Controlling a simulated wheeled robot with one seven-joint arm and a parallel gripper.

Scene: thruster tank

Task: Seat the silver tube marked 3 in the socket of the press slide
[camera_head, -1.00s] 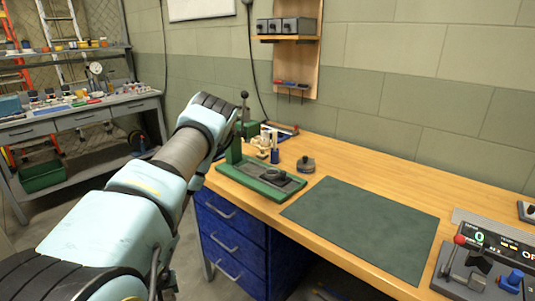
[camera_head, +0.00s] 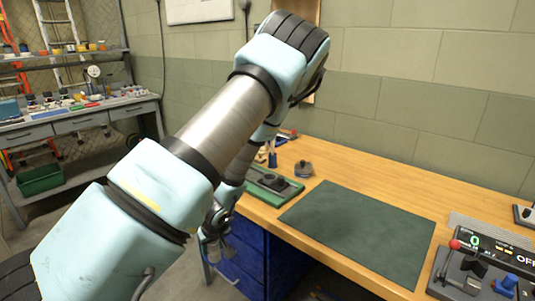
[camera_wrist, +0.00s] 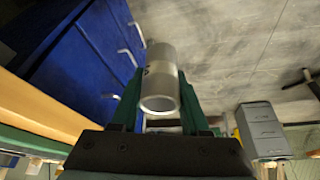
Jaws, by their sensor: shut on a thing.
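The silver tube (camera_wrist: 160,78) is between the green fingers of my gripper (camera_wrist: 160,98) in the wrist view. Its open end faces the camera. A small dark mark shows at its left edge, but I cannot read a number. In the head view my wrist hangs beside the bench's left front edge, below the top; the tube cannot be made out there. The green press base (camera_head: 293,189) stands on the bench behind my arm, which hides its left part. A dark round piece, the press slide (camera_head: 273,183), shows on it; its socket is too small to judge.
A green mat (camera_head: 360,230) lies flat and clear on the bench. A small knobbed part (camera_head: 303,169) stands behind the press. A control box with levers (camera_head: 480,272) is at the right. Blue drawers (camera_head: 240,262) are under the bench, close to my wrist.

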